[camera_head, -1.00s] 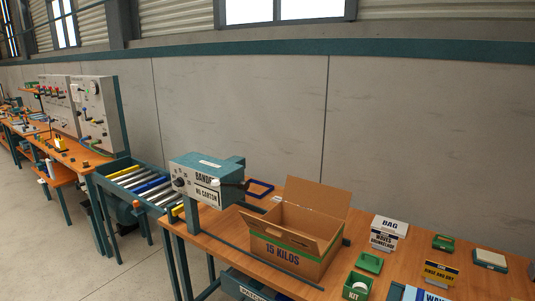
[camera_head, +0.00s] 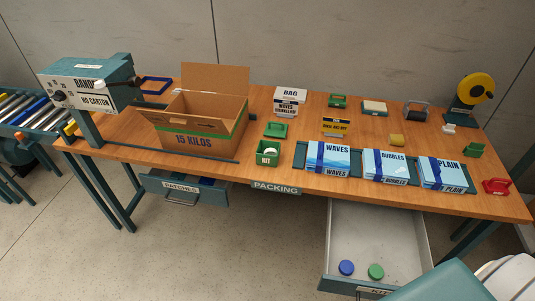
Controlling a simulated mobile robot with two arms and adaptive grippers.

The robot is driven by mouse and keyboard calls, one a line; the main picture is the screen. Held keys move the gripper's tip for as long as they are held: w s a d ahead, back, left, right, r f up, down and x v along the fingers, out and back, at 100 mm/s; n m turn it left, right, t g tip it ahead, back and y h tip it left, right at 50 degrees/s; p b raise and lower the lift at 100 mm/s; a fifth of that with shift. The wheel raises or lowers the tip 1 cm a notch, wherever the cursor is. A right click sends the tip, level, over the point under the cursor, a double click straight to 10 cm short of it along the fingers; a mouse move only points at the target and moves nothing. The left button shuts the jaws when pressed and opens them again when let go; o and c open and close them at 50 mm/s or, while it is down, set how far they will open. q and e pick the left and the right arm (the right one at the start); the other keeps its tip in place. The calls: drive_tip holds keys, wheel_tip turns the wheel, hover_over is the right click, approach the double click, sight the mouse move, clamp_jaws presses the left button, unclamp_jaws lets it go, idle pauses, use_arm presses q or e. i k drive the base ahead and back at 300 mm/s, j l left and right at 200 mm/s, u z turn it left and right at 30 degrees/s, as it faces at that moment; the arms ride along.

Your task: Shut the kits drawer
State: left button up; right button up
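The kits drawer (camera_head: 345,232) is pulled out from under the right half of the packing table (camera_head: 240,170). It is a grey tray with a dark teal front, and its label is partly hidden at the bottom edge of the view. A blue round piece (camera_head: 346,268) and a green round piece (camera_head: 376,272) lie in it near the front. A teal shape at the lower right covers part of the drawer's front right corner. Neither of my grippers is in view.
The patches drawer (camera_head: 183,196) on the left is also partly out. The floor (camera_head: 240,250) left of the kits drawer is clear.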

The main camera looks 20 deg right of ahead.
sight(395, 239)
drive_tip(key=z, duration=2.1)
